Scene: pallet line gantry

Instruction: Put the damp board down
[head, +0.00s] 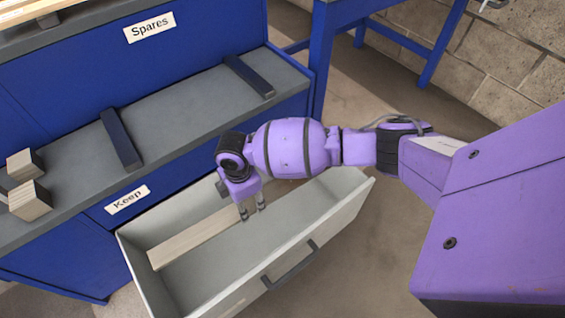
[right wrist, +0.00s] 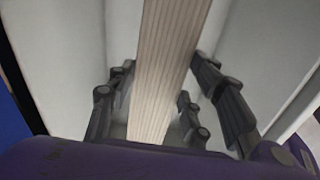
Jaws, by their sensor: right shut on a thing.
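A long pale wooden board (head: 192,242) is inside the open grey drawer (head: 289,259), lengthwise near its back wall. My right gripper (head: 252,213) reaches down into the drawer and is shut on the board. In the right wrist view the board (right wrist: 168,70) runs between the fingers of the right gripper (right wrist: 155,108). I cannot tell whether the board touches the drawer floor. No dampness can be made out on it. My left gripper is not in view.
A blue table frame (head: 405,45) stands behind. The drawer's front part is empty.

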